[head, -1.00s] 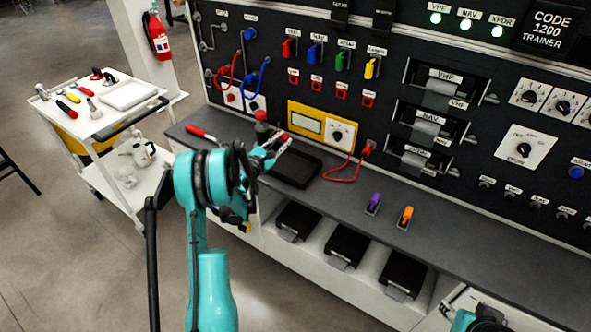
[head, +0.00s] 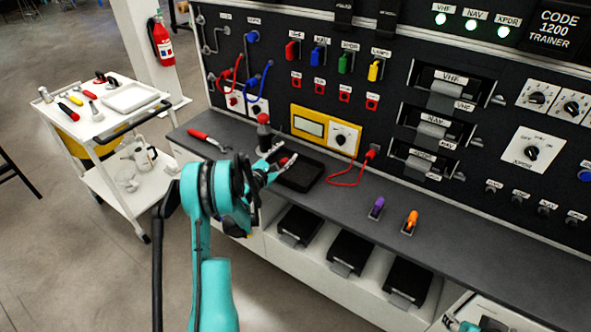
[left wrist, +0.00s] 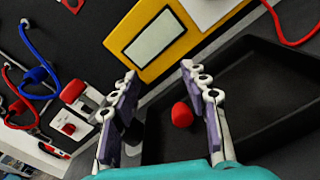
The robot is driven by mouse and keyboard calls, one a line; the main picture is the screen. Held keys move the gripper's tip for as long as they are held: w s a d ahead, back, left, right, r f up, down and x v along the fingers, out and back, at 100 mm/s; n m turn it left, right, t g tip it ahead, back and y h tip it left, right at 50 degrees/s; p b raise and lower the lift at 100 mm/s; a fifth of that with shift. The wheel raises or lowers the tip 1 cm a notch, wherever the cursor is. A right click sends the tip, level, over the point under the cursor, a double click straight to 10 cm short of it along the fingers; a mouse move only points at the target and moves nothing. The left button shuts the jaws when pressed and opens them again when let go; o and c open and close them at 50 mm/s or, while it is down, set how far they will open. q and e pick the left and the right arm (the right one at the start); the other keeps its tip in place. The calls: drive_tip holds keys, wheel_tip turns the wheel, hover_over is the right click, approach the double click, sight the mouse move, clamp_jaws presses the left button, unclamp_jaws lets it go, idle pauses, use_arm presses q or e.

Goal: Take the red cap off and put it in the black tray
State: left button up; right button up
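The red cap (head: 283,162) is at the left part of the black tray (head: 318,186) in the head view. In the left wrist view the red cap (left wrist: 182,114) shows between and beyond my fingers, over the tray's dark floor, touching neither finger as far as I can see. My left gripper (head: 288,153) is open over the tray; its fingers (left wrist: 159,74) stand apart with nothing between the tips. My right gripper (head: 485,326) shows only partly at the bottom edge.
A red-handled tool (head: 205,138) lies on the bench left of the tray. A yellow meter (head: 325,130) with a red lead (head: 345,182) is behind and right. Purple (head: 377,207) and orange (head: 410,222) levers are further right. A tool cart (head: 95,120) stands left.

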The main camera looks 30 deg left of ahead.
use_arm(q)
drive_tip(key=s, duration=1.2)
drive_tip(key=shift+a, duration=0.45)
